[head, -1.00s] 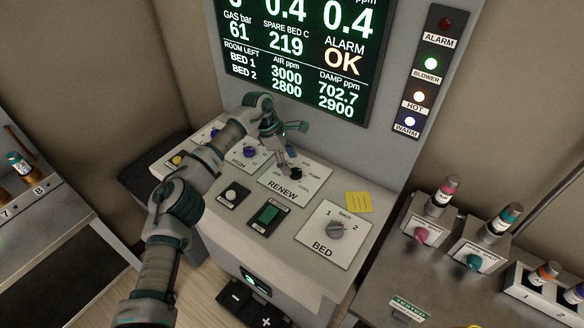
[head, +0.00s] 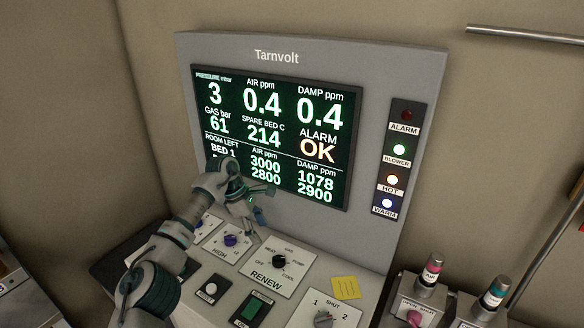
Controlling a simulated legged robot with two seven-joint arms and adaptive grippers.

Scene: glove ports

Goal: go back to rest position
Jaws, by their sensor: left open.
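My left gripper (head: 258,203) is open and empty. It hangs above the sloped control panel, in front of the lower left of the screen (head: 272,130). It is apart from the black RENEW knob (head: 279,260), which sits to its lower right on a white plate marked with OFF, HEAT, GAS, PUMP and COOL. My left arm comes in from the lower left and covers part of the panel and the BED 2 line. My right gripper is not in view.
The BED knob (head: 323,318) is at the bottom edge, near a yellow note (head: 345,287). A blue knob (head: 231,240) sits by HIGH. Indicator lamps (head: 400,149) line the console's right side. Capped bottles (head: 432,270) stand at the lower right.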

